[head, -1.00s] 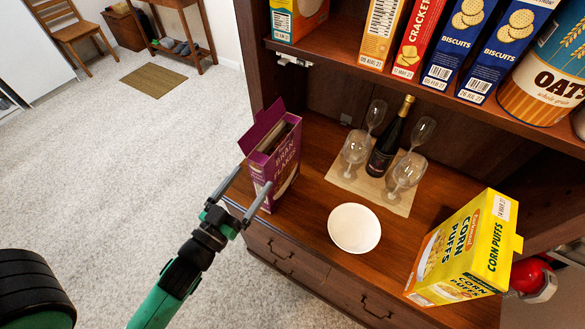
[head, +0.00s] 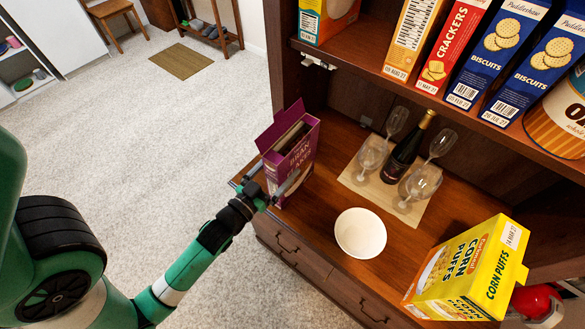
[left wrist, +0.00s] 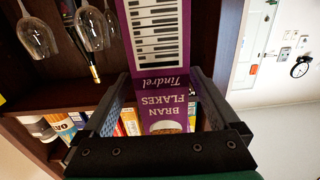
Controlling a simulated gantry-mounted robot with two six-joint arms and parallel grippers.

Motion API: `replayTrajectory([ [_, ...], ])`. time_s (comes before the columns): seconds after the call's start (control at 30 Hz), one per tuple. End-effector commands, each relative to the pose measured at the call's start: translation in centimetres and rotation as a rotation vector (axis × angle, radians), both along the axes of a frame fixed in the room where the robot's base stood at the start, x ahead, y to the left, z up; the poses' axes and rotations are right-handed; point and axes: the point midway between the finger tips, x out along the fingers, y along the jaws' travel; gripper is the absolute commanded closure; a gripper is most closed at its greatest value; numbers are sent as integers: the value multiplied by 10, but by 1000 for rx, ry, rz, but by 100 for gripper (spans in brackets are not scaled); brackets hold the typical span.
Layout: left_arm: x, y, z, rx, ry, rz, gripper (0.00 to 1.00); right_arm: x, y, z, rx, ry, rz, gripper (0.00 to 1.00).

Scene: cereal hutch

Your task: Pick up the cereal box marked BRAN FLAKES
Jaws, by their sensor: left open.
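The purple BRAN FLAKES box (head: 288,150) stands upright with its top flaps open, at the left end of the hutch counter. My left gripper (head: 275,178) is open at the box's near side, its two fingers spread to either side of it. In the left wrist view the box (left wrist: 160,85) shows upside down between the fingers (left wrist: 158,98), with gaps on both sides; whether they touch it cannot be told. The gripper hides part of the box's lower front. My right gripper is not in view.
A white bowl (head: 360,233) stands right of the box. Behind are a wine bottle (head: 408,150) and several glasses on a mat (head: 357,184). A yellow CORN PUFFS box (head: 470,268) is at the right. The upper shelf (head: 400,85) holds several packages.

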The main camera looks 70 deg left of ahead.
Motion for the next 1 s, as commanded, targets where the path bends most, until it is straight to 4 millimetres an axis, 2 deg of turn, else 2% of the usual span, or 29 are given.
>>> replayTrajectory([
  [0.07, 10, 8, 1, -2, -3, 2, 5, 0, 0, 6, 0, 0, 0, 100],
  [0.27, 36, 25, -5, 1, -4, -1, 5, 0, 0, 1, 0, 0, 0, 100],
  [0.53, 39, 27, -5, 1, -1, -1, 7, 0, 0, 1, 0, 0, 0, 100],
  [1.0, 39, 26, -5, 1, -1, -1, 91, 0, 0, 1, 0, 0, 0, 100],
])
